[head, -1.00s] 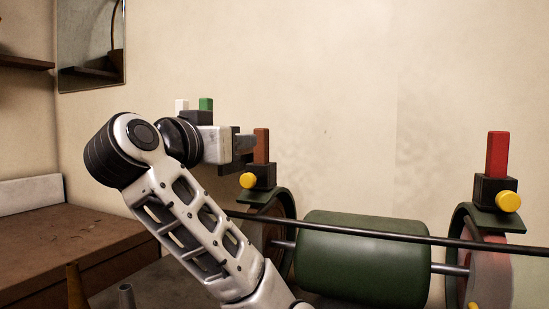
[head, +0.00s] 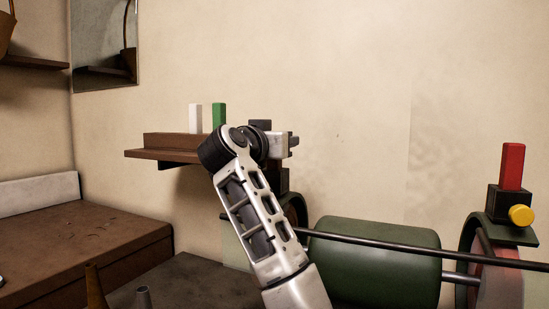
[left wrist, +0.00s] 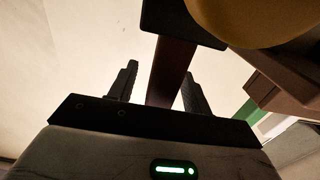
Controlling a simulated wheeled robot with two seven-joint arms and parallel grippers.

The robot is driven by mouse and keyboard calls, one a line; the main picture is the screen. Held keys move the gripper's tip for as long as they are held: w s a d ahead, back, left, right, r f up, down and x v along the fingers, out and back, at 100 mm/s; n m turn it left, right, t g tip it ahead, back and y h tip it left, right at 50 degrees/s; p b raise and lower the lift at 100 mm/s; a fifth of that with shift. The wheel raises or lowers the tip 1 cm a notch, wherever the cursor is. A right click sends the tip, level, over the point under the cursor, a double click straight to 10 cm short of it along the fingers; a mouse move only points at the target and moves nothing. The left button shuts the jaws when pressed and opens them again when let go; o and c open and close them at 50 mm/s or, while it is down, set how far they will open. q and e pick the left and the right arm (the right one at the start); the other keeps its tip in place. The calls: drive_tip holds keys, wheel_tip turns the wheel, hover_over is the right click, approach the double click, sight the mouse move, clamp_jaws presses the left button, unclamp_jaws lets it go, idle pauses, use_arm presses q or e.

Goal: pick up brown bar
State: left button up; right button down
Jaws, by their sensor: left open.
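The brown bar (left wrist: 172,72) shows in the left wrist view, running from a black block (left wrist: 182,22) into the gap between my left gripper's two fingers (left wrist: 160,85). The fingers are open, one on each side of the bar, with a visible gap at least on the left side. In the head view my left gripper (head: 291,146) is at the bar's place above the left end of the green roller machine, and it hides the bar. Part of the black block (head: 284,181) shows below the gripper. My right gripper is not in view.
A wall shelf (head: 150,155) behind holds a white block (head: 195,118) and a green block (head: 218,117). A yellow knob (left wrist: 250,14) sits beside the black block. A red bar (head: 512,166) stands at right above another yellow knob (head: 521,215). A dark rod (head: 390,257) crosses before the green roller (head: 375,260).

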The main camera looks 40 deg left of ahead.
use_arm(q)
drive_tip(key=shift+w, duration=0.15)
drive_tip(key=c, duration=1.1)
drive_tip(key=shift+o, duration=0.2)
